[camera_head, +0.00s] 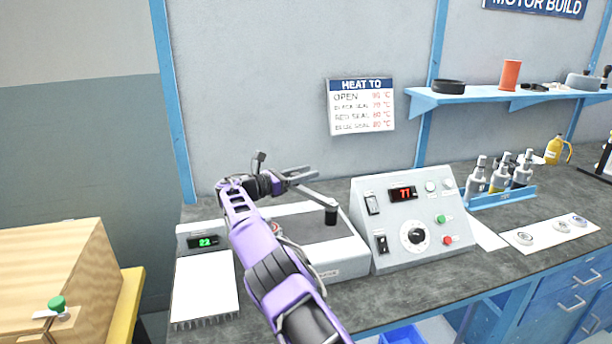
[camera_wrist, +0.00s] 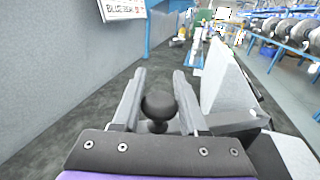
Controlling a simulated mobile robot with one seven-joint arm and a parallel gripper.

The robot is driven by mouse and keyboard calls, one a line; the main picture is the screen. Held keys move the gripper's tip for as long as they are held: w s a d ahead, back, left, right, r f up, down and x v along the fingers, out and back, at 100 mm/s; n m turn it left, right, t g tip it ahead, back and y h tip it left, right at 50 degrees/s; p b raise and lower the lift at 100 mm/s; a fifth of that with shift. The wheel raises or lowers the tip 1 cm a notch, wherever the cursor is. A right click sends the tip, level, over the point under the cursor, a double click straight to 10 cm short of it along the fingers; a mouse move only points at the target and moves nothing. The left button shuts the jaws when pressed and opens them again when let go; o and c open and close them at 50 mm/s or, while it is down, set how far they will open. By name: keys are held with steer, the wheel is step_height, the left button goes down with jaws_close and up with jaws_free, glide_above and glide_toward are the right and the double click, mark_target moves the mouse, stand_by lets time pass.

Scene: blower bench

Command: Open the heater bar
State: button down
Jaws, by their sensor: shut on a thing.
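The heater (camera_head: 345,262) is a pale box with a dark top on the bench. My gripper (camera_head: 305,175) is over the back of the heater. In the wrist view my gripper (camera_wrist: 158,75) is shut on a round black knob (camera_wrist: 158,104), which sits on a short stem between the two fingers. The knob is hidden in the head view, so its join to the bar cannot be seen. The bar looks lowered, roughly level.
The control box (camera_head: 420,205) right of the heater shows a red 77. A scale-like unit (camera_head: 205,285) with a green display stands left. A "HEAT TO" sign (camera_head: 361,106) hangs behind. A bottle rack (camera_head: 500,198) and a shelf (camera_head: 480,98) are further right.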

steer(key=shift+a+r, duration=0.15)
steer(key=shift+r, duration=0.05)
steer(key=c, duration=0.5)
jaws_free()
steer(key=shift+o, duration=0.3)
steer(key=shift+f, duration=0.15)
steer(key=shift+s, duration=0.1)
